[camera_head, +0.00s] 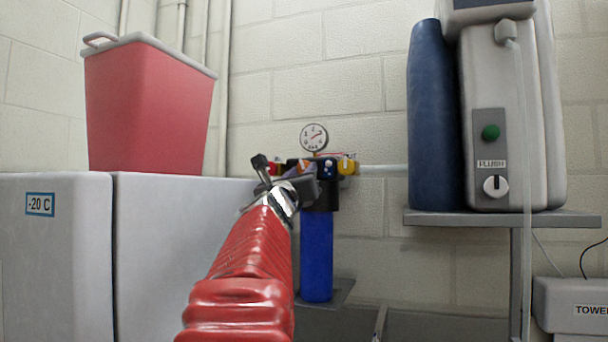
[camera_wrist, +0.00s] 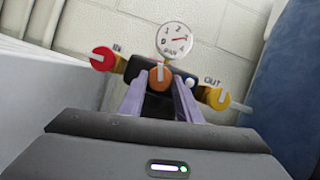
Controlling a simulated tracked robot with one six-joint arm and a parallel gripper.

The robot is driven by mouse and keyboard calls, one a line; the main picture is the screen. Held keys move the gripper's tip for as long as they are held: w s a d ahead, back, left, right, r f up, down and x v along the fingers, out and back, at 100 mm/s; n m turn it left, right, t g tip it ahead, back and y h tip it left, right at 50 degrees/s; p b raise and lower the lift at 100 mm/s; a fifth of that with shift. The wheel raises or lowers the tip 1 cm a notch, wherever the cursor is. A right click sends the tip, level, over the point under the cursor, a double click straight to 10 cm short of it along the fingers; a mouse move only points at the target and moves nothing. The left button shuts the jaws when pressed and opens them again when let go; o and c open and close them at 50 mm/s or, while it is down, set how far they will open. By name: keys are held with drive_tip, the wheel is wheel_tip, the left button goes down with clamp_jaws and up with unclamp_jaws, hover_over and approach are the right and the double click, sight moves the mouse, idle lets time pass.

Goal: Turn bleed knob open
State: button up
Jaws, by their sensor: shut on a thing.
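A filter unit with a black head and a blue bowl (camera_head: 317,255) is mounted at the wall, under a round pressure gauge (camera_head: 314,138). In the wrist view, an orange knob (camera_wrist: 161,76) faces me at the middle of the head, below the gauge (camera_wrist: 175,40). No bleed label is readable. My gripper (camera_wrist: 160,84) has its two purple fingers around the orange knob, shut on it. In the head view, my gripper (camera_head: 298,168) reaches the front of the head, and my arm and wrist partly hide the knob.
A red knob (camera_wrist: 102,59) sits at the IN side and a yellow knob (camera_wrist: 218,98) at the OUT side, close to my fingers. A white freezer (camera_head: 160,250) with a red bin (camera_head: 150,105) stands left. A shelf (camera_head: 500,219) with a machine is right.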

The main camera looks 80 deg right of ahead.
drive_tip(key=n+t, duration=0.1)
drive_tip(key=n, duration=0.2)
drive_tip(key=r+n+t, duration=0.1)
drive_tip(key=shift+s+a+n+t+y, duration=0.2)
drive_tip(key=shift+a+n+t+y, duration=0.1)
drive_tip(key=shift+n, duration=0.1)
drive_tip(key=shift+n+t, duration=0.4)
drive_tip(key=shift+n, duration=0.8)
drive_tip(key=shift+o, duration=0.2)
drive_tip(key=shift+r+n+t+y, duration=0.1)
drive_tip(key=shift+n+t+y, duration=0.4)
drive_tip(key=shift+n, duration=0.8)
drive_tip(key=shift+n+t+y, duration=0.4)
drive_tip(key=shift+n+t, duration=0.1)
drive_tip(key=shift+n, duration=0.7)
drive_tip(key=shift+c, duration=0.2)
drive_tip(key=n+y, duration=0.1)
drive_tip(key=n, duration=0.2)
drive_tip(key=shift+s, duration=0.1)
drive_tip(key=shift+o, duration=0.2)
drive_tip(key=shift+d+n+y, duration=0.1)
drive_tip(key=shift+n+y, duration=0.8)
drive_tip(key=shift+n, duration=1.1)
drive_tip(key=o, duration=1)
